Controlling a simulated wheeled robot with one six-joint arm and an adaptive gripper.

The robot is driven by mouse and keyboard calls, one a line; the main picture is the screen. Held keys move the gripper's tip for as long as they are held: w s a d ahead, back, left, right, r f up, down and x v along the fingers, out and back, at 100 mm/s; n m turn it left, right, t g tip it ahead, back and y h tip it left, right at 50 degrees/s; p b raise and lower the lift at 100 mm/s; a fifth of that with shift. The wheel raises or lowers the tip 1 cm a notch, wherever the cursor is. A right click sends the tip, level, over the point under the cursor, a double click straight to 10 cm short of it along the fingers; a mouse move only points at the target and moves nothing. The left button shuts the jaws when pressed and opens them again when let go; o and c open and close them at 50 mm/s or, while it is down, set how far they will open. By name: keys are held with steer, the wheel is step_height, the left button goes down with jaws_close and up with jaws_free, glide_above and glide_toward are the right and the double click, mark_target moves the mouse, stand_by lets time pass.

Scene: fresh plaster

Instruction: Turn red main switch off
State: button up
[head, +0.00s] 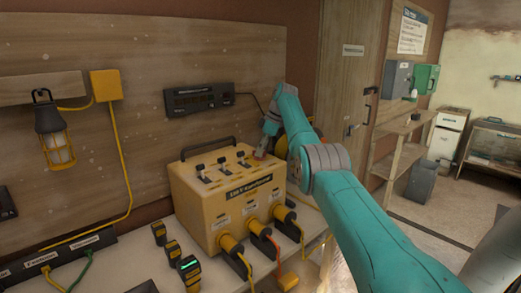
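A yellow power box (205,215) with a black carry handle stands on the bench by the wooden wall. Several black switches (222,169) sit on its top face. A small reddish part (259,154) shows at the top right of the box, right under my gripper; it may be the red main switch, but its position is too small to read. My gripper (262,148) points down at that corner, close to or touching it. The fingers are tiny and partly hidden by my teal arm, so I cannot see whether they are open or shut.
Thick plugs with yellow and orange cables (262,232) stick out of the box's front. A work lamp (53,135) hangs on the wall, and a black panel (198,98) is mounted behind the box.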

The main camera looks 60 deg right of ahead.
steer(key=shift+r, duration=0.1)
steer(key=shift+v, duration=2.35)
steer(key=s+d, duration=0.2)
steer(key=s, duration=0.1)
steer(key=s+d, duration=0.2)
steer(key=s, duration=0.1)
steer(key=s+d, duration=0.2)
steer(key=s, duration=0.2)
steer(key=shift+s+d, duration=0.15)
steer(key=shift+d, duration=0.1)
